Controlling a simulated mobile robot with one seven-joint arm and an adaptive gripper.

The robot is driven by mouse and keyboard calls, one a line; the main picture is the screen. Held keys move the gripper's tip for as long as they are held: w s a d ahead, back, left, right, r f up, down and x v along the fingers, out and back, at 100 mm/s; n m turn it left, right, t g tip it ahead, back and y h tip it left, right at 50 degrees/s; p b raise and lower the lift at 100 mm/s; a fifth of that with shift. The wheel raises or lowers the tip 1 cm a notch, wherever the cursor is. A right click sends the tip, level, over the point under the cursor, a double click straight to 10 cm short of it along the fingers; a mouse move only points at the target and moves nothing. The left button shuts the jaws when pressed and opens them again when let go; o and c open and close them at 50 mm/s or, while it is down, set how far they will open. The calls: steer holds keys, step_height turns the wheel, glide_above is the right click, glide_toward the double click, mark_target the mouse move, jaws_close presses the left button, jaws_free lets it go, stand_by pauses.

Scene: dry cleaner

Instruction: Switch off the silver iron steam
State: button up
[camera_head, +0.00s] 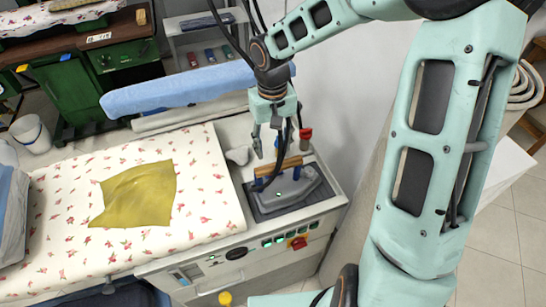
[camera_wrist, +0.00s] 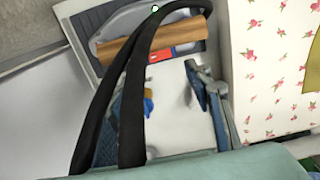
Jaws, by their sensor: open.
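The silver iron (camera_head: 296,192) rests on a dark plate at the right end of the ironing station, with a wooden handle and a small green light. In the wrist view the iron (camera_wrist: 118,22) lies at the top, its handle partly covered by a black cable. The station's front panel (camera_head: 235,257) carries several green-lit switches (camera_head: 279,240) and a red knob (camera_head: 299,243); their labels are too small to read. My gripper (camera_head: 270,148) is open and empty, pointing down above and behind the iron, apart from it. In the wrist view its fingers (camera_wrist: 166,112) are spread.
A floral ironing board (camera_head: 60,190) with a mustard cloth (camera_head: 138,194) lies left of the iron. A blue padded arm (camera_head: 190,90) crosses behind it. A red-capped item (camera_head: 305,136) stands near my gripper. A yellow-topped object (camera_head: 225,298) is at the front.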

step_height(320, 180, up, 4)
stand_by(0.6)
